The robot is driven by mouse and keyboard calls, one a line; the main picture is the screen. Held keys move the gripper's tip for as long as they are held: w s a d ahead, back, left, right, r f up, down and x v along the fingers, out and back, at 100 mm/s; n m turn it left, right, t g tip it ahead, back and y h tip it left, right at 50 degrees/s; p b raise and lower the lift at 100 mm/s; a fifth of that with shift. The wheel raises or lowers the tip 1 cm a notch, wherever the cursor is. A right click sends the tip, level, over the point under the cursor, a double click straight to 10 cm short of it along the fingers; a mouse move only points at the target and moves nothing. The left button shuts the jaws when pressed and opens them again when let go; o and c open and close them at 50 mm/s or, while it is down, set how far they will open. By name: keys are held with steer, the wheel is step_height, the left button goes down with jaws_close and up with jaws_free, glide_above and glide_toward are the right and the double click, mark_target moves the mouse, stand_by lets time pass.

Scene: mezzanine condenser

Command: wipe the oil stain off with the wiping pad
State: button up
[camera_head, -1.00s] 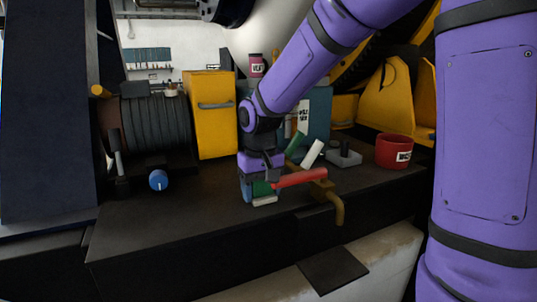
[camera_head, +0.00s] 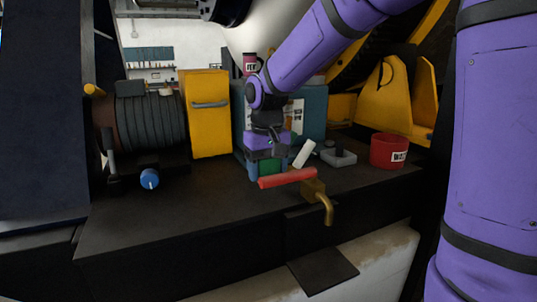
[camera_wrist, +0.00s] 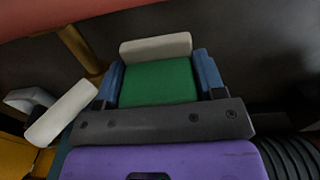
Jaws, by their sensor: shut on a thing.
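My gripper (camera_head: 267,173) is above the dark bench top in front of the teal box, behind the red-handled brass tap. In the wrist view its two blue fingers (camera_wrist: 159,76) are shut on the sides of a green block with a pale grey-white strip beyond it. I take this to be the wiping pad (camera_wrist: 157,84). In the head view only a bit of the pad's green (camera_head: 267,167) shows, and its underside is hidden. I cannot tell whether it touches the bench. I cannot make out the oil stain in either view.
The red handle (camera_head: 287,178) and brass tap (camera_head: 321,203) stand close at the front. A white cylinder (camera_head: 304,153), grey tray (camera_head: 339,158) and red pot (camera_head: 387,151) are to the right. The teal box (camera_head: 312,112) is behind. Bench top is clear at left (camera_head: 180,210).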

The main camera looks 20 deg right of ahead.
steer(key=shift+r, duration=1.95)
